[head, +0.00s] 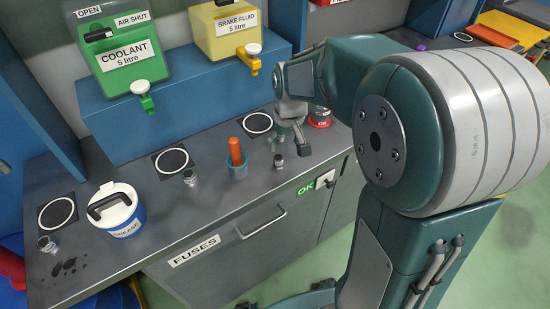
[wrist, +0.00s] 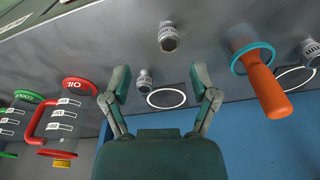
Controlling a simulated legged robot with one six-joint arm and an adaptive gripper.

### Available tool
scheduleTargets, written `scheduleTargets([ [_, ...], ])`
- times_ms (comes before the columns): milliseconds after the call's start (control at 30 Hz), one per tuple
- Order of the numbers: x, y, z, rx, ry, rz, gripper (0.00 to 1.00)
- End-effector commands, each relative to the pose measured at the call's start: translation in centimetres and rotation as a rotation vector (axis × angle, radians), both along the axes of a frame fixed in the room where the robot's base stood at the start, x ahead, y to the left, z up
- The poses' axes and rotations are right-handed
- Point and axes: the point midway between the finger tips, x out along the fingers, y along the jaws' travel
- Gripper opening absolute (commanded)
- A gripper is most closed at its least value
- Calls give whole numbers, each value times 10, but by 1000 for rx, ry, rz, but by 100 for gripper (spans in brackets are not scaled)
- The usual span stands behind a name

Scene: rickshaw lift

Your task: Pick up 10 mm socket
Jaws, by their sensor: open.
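Several small silver sockets stand on the grey bench; I cannot read their sizes, so I cannot tell which is the 10 mm one. In the wrist view one socket (wrist: 168,37) stands beyond my fingertips, a second (wrist: 144,80) appears between them beside a white ring, and a third (wrist: 310,50) is at the right edge. In the head view sockets show left of the blue cup (head: 190,178), right of it (head: 278,160) and at far left (head: 47,245). My gripper (head: 291,143) is open and empty above the bench; its spread fingers show in the wrist view (wrist: 160,78).
A blue cup (head: 236,169) holding an orange handle (head: 235,151) stands left of my gripper. A grease tub (head: 122,222) is at left. Coolant (head: 125,65) and brake fluid (head: 228,32) tanks stand on a blue shelf (head: 185,88) behind. Red oil can (wrist: 70,100) is close by.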

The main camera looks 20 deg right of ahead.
Motion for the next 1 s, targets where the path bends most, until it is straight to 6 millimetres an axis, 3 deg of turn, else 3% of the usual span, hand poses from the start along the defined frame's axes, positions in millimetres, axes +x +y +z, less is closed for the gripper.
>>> scheduleTargets([
  [100,2,8,-18,-6,2,2,76],
  [233,4,12,-27,-9,0,3,76],
  [533,12,6,-68,-5,1,3,76],
  [867,14,8,-76,-6,-3,3,76],
  [967,13,9,-76,-6,-3,3,36],
  [1000,13,9,-76,-6,-3,3,18],
])
